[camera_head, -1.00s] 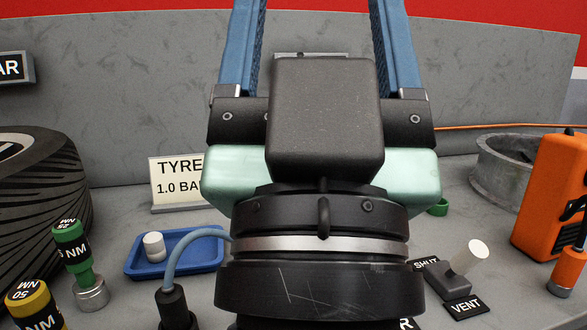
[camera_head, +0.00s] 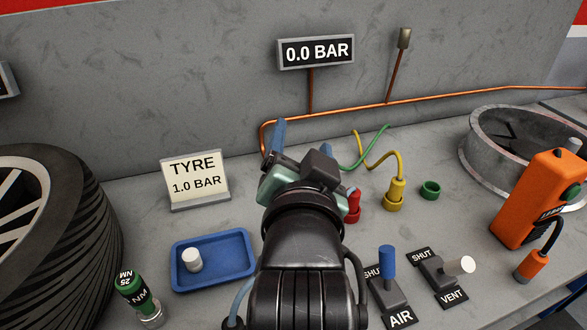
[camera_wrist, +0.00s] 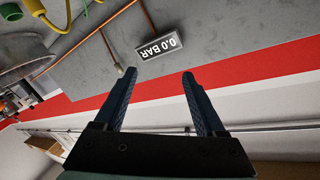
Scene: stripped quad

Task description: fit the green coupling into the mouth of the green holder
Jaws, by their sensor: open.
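The green holder (camera_head: 431,190) is a small open ring on the bench, right of the yellow coupling. Its mouth looks empty. A green hose (camera_head: 368,151) runs from near the back wall down behind my gripper (camera_head: 303,152). The green coupling cannot be made out in the head view; my arm hides that part of the bench. In the wrist view my gripper (camera_wrist: 160,76) has its two blue fingers spread with nothing between them. They point toward the wall and gauge.
A yellow coupling (camera_head: 396,190) and a red one (camera_head: 353,206) stand beside my gripper. AIR (camera_head: 388,262) and VENT (camera_head: 458,266) levers are at the front. A blue tray (camera_head: 213,260), tyre (camera_head: 60,235), orange device (camera_head: 540,200) and metal ring (camera_head: 490,165) flank them.

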